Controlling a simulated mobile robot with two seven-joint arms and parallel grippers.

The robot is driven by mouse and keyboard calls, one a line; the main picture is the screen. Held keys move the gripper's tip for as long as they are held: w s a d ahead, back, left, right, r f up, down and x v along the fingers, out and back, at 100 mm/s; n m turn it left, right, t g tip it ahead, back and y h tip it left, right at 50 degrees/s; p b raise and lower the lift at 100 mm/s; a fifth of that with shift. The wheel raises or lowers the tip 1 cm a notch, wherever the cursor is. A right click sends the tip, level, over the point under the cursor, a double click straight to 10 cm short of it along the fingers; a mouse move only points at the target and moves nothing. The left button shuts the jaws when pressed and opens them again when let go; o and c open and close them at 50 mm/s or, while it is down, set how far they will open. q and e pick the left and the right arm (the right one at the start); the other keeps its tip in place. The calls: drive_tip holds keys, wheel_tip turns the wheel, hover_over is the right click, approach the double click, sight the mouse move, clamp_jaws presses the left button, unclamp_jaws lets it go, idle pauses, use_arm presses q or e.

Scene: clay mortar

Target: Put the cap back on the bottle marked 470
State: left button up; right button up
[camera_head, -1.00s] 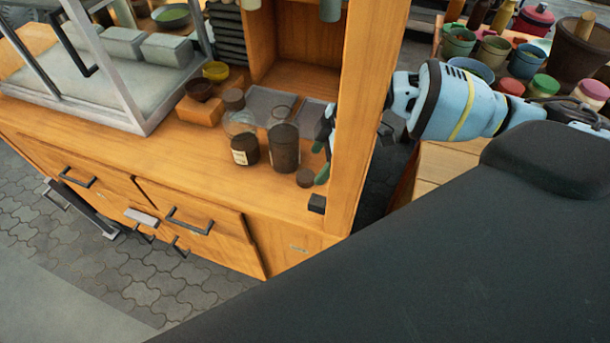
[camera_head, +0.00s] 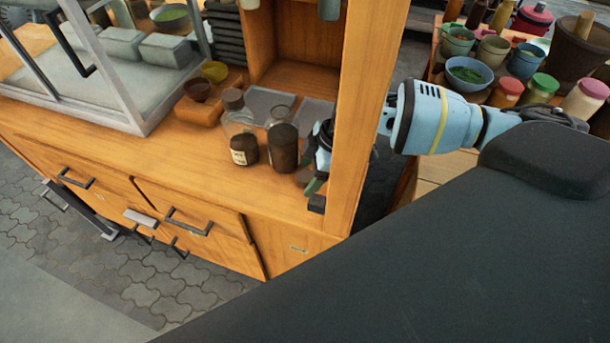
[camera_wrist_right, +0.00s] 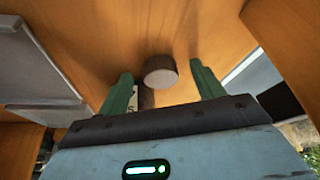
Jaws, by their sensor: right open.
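A brown round cap (camera_head: 302,176) sits on the wooden counter, partly hidden by my right gripper (camera_head: 311,168). In the right wrist view the cap (camera_wrist_right: 160,72) shows between the two green fingers, which are open and apart from it. A glass bottle without a cap (camera_head: 283,148), dark inside, stands just left of the gripper. Left of it stands a second glass bottle (camera_head: 242,146) with a brown cap on top and a pale label, too small to read. No number shows on the uncapped bottle. My left gripper is not in view.
A wooden upright post (camera_head: 360,120) stands close to my right gripper, with my arm reaching past it. A metal-framed glass case (camera_head: 150,115) is at left. The front counter is clear.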

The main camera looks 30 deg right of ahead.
sight(310, 175)
drive_tip(key=shift+c, duration=0.5)
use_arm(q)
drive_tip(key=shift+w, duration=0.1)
use_arm(e)
drive_tip(key=c, duration=1)
drive_tip(key=shift+o, duration=0.2)
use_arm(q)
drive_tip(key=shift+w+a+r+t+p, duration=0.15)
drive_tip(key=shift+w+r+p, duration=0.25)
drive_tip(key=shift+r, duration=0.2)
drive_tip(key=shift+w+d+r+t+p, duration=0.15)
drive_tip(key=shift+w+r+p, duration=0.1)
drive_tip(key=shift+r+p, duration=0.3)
use_arm(e)
wheel_tip(310, 175, up, 18)
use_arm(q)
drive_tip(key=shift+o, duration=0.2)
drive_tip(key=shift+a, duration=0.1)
